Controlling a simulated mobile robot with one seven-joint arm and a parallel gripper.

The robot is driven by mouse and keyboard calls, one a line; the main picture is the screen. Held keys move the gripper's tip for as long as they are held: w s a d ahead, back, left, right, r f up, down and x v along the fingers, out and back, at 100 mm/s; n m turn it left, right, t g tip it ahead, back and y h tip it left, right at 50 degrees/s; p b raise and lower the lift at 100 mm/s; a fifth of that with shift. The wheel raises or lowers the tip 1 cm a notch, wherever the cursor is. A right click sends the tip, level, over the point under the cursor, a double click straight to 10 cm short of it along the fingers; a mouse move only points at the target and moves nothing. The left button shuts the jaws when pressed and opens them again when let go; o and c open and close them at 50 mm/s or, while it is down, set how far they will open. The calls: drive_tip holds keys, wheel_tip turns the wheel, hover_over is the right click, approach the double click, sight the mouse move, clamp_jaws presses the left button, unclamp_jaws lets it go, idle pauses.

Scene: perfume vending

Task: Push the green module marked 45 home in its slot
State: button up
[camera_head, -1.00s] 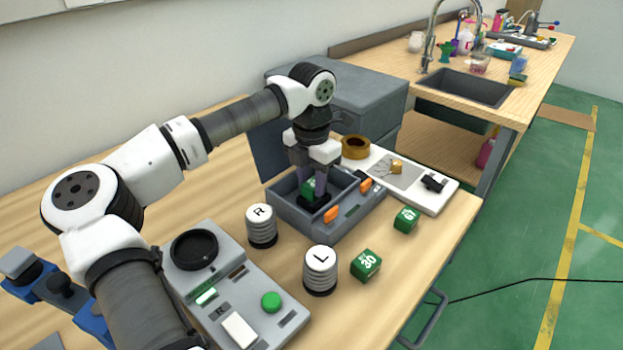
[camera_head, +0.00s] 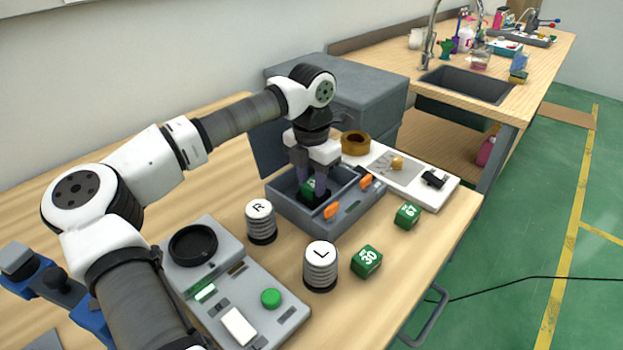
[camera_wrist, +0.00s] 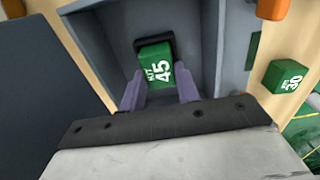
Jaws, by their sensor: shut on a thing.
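The green module marked 45 (camera_wrist: 158,65) shows in the wrist view inside the grey box. Its far end meets a black socket (camera_wrist: 150,44) on the compartment floor. My gripper (camera_wrist: 161,92) has its two purple fingers on either side of the module and is shut on it. In the head view my gripper (camera_head: 319,184) reaches down into the left compartment of the grey two-compartment box (camera_head: 333,232). There the module (camera_head: 308,187) is mostly hidden by the fingers. How deep it sits in the socket I cannot tell.
Orange latches (camera_head: 331,211) sit on the box's front rim. Green modules marked 30 (camera_head: 366,262) and 67 (camera_head: 407,215) lie to its right. The R canister (camera_head: 261,222) and L canister (camera_head: 320,266) stand in front. A grey console (camera_head: 232,285) is at the lower left; a white board (camera_head: 420,187) lies behind.

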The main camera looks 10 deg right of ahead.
drive_tip(key=shift+s+f+b, duration=0.2)
drive_tip(key=shift+f+b, duration=0.4)
drive_tip(key=shift+f, duration=0.25)
idle(0.8)
drive_tip(key=o, duration=1.1)
drive_tip(key=shift+c, duration=0.2)
drive_tip(key=c, duration=0.3)
drive_tip(key=shift+s, duration=0.1)
drive_tip(key=shift+c, duration=0.2)
drive_tip(key=shift+r, duration=0.2)
drive_tip(key=o, duration=0.5)
drive_tip(key=shift+d+r+p, duration=0.15)
drive_tip(key=shift+r+p, duration=0.4)
drive_tip(key=shift+r, duration=0.05)
drive_tip(key=shift+w+r+p, duration=0.15)
drive_tip(key=shift+r+p, duration=0.7)
drive_tip(key=shift+r, duration=0.6)
drive_tip(key=shift+w+r+p, duration=0.15)
drive_tip(key=shift+r+p, duration=0.7)
drive_tip(key=shift+r, duration=0.6)
